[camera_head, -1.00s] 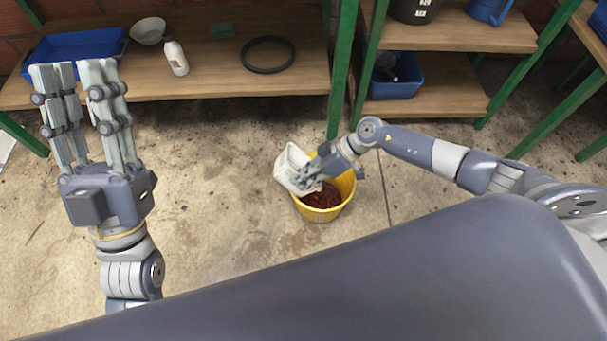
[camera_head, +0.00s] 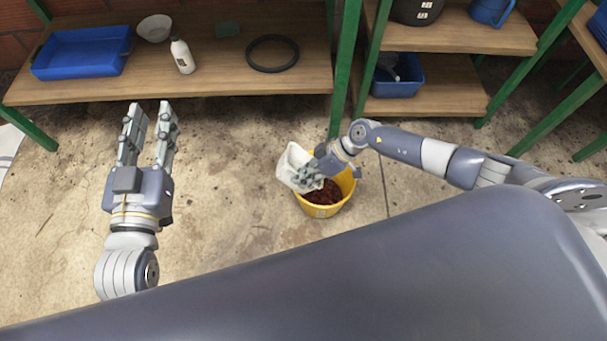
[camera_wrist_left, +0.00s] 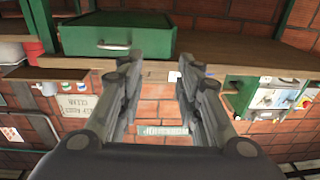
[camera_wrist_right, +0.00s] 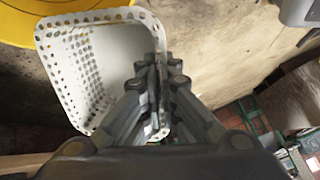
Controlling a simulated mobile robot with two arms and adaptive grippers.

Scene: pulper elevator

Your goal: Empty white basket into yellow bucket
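The white basket (camera_head: 293,163) is tilted on its side at the left rim of the yellow bucket (camera_head: 324,211) in the head view. Dark red contents lie in the bucket. My right gripper (camera_head: 306,178) is shut on the basket's edge. In the right wrist view the basket (camera_wrist_right: 112,52) has perforated walls, its visible inside looks empty, and my right gripper (camera_wrist_right: 152,75) pinches its wall. A bit of the yellow bucket (camera_wrist_right: 45,12) shows at the upper left. My left gripper (camera_head: 149,112) is open and empty, left of the bucket, and its fingers also show apart in the left wrist view (camera_wrist_left: 160,75).
A wooden shelf (camera_head: 215,85) at the back left holds a blue tray (camera_head: 85,58), a bowl, a white bottle (camera_head: 182,56) and a black ring. A blue bin (camera_head: 397,80) sits on the right shelf. The concrete floor around the bucket is clear.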

